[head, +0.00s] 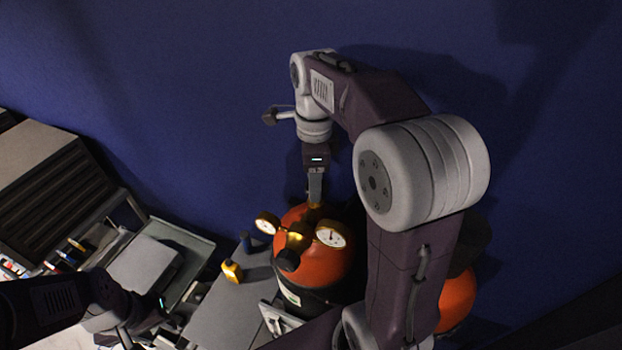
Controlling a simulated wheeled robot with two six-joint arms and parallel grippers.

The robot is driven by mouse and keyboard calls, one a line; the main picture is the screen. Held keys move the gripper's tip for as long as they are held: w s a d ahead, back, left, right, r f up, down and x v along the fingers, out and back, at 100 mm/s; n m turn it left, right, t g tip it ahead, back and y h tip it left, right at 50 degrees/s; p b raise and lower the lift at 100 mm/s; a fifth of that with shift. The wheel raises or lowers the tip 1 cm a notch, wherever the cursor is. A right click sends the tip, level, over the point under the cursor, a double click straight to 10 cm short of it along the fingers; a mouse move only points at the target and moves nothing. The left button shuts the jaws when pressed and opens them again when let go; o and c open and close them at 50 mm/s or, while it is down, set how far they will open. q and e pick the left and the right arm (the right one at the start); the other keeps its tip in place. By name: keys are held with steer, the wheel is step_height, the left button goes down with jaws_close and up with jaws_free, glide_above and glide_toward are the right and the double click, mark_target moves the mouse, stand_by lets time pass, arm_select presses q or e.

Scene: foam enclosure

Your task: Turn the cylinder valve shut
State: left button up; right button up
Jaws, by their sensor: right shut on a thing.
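An orange gas cylinder (318,262) stands upright below the middle of the head view. Two round white-faced gauges and brass fittings (297,237) sit at its top, with a black knob (287,260) in front. My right gripper (315,203) points down at the cylinder's top and is shut on the cylinder valve, a brass-coloured part behind the gauges. The jaws hide most of the valve, so its turn position does not show. My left gripper (128,336) is low at the left, far from the cylinder; its fingers are dark and unclear.
A second orange cylinder (457,300) stands to the right, partly behind my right arm. A small yellow bottle (232,271) and a dark blue item (246,242) are on a grey surface (222,312) left of the cylinder. A blue wall (180,120) rises behind.

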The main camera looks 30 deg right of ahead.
steer(key=shift+s+d+f, duration=0.1)
steer(key=shift+s+f, duration=0.05)
steer(key=o, duration=1.1)
steer(key=shift+o, duration=1.3)
steer(key=shift+d, duration=0.1)
steer(key=shift+s+d, duration=0.1)
steer(key=shift+d, duration=0.25)
step_height(320, 180, up, 8)
steer(key=shift+r, duration=0.15)
steer(key=shift+d+r, duration=0.1)
steer(key=shift+r, duration=0.3)
